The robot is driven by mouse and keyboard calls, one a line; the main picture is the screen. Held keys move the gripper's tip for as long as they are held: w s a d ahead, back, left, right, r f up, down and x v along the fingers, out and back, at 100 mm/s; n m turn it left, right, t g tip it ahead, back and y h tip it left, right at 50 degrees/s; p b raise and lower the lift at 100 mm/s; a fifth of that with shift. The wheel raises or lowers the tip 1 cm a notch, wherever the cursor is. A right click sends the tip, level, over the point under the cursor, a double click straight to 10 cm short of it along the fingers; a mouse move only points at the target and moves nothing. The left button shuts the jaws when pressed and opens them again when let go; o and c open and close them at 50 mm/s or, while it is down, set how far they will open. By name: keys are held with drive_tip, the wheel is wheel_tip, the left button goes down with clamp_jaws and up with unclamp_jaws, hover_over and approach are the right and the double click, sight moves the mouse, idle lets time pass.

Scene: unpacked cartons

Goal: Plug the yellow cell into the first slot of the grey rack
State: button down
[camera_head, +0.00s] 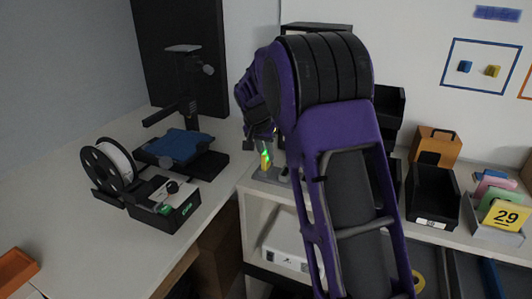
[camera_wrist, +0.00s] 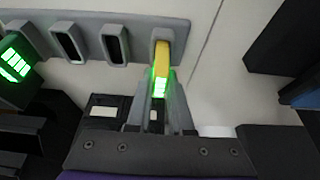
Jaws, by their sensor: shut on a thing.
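The yellow cell (camera_wrist: 162,60) is held between the two grey fingers of my gripper (camera_wrist: 157,92), with a lit green patch near the fingertips. Its far end is at the rightmost slot of the grey rack (camera_wrist: 140,28) in the wrist view and appears to be inside the slot's raised rim; how deep it sits I cannot tell. Two empty dark slots lie to its left. Another cell with green lights (camera_wrist: 15,62) is at the left end of the rack. In the head view, the yellow cell (camera_head: 265,163) shows small below my gripper (camera_head: 264,145), at the grey rack (camera_head: 257,176).
A black bin (camera_head: 432,195), a brown carton (camera_head: 436,147) and a tray of coloured cards (camera_head: 500,215) stand right of my arm. A printer-like machine (camera_head: 180,147) and a spool (camera_head: 108,165) stand left. The front of the left table is mostly clear.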

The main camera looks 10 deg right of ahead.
drive_tip(key=shift+f, duration=0.2)
drive_tip(key=c, duration=0.7)
unclamp_jaws()
drive_tip(key=shift+c, duration=0.2)
